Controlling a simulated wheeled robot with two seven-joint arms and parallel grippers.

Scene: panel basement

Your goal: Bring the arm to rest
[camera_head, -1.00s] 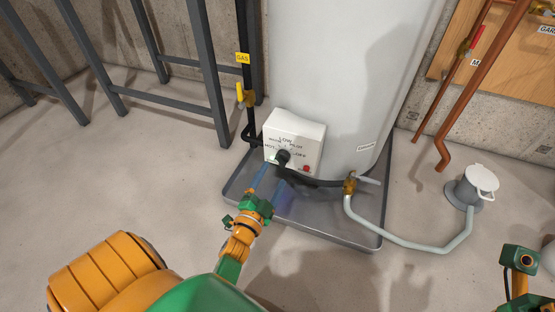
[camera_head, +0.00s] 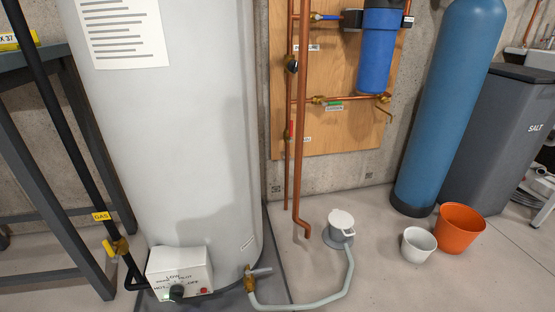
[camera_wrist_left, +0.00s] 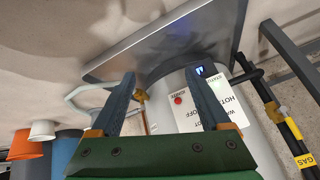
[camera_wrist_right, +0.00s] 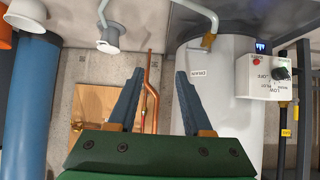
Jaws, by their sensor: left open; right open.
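My left gripper (camera_wrist_left: 166,108) shows in the left wrist view with its two blue-grey fingers apart and nothing between them. Beyond it are the white control box (camera_wrist_left: 196,100) and the drip pan (camera_wrist_left: 150,42) under the water heater. My right gripper (camera_wrist_right: 160,100) shows in the right wrist view, also open and empty, facing the wooden panel (camera_wrist_right: 100,108) and the heater (camera_wrist_right: 215,75). Neither gripper touches anything that I can see. Neither arm shows in the head view now.
In the head view the white heater (camera_head: 180,130) stands left, with its control box (camera_head: 180,272) low down. A drain hose (camera_head: 330,292) runs to a floor drain (camera_head: 340,228). A white bucket (camera_head: 418,245), an orange bucket (camera_head: 460,229) and a blue tank (camera_head: 440,110) stand right.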

